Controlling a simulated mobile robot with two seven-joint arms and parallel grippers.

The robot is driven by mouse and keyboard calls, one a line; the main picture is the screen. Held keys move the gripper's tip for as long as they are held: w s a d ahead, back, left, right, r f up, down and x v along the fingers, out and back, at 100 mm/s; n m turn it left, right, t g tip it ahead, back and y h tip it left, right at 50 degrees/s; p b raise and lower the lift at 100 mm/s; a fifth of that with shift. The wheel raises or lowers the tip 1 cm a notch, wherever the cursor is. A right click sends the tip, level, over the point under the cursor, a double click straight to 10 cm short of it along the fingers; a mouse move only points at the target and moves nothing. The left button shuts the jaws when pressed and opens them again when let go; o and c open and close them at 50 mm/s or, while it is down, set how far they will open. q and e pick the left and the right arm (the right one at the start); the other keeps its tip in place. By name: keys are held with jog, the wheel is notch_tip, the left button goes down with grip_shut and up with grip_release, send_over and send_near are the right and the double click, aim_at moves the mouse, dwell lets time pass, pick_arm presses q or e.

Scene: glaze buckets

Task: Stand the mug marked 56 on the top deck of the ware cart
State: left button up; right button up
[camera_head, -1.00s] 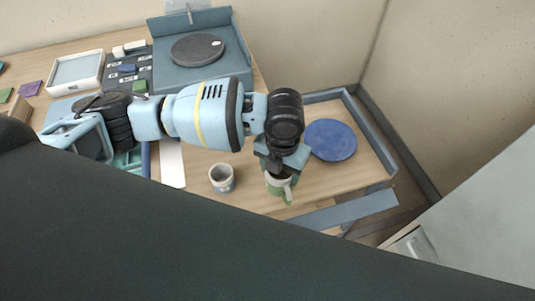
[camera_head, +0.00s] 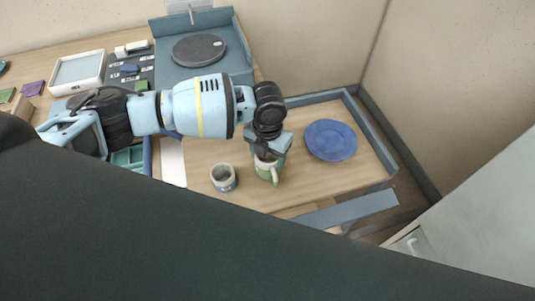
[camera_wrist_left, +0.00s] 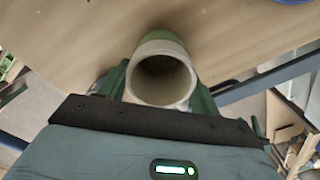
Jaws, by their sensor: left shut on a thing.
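A green mug with a pale rim (camera_head: 266,171) is held by my left gripper (camera_head: 267,153), its handle towards the camera. In the left wrist view the mug (camera_wrist_left: 161,73) sits between the fingers of my left gripper (camera_wrist_left: 160,92), its open mouth facing the camera. I cannot read a number on it. A second mug, pale with a blue-grey base (camera_head: 223,178), stands upright on the wooden table to the left, apart from the gripper; its marking is too small to read. I cannot make out the ware cart for certain. My right gripper is not in view.
A blue round plate (camera_head: 331,140) lies right of the held mug, near the blue-grey raised edge (camera_head: 371,133). A white strip (camera_head: 173,163) lies left of the pale mug. A blue-grey booth with a dark turntable (camera_head: 199,50) stands behind my arm. A white tray (camera_head: 78,70) is further left.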

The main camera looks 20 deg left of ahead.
pick_arm(q)
jog(key=shift+f, duration=0.15)
jog(key=o, duration=1.2)
notch_tip(320, 180, up, 12)
jog(key=shift+r, duration=0.2)
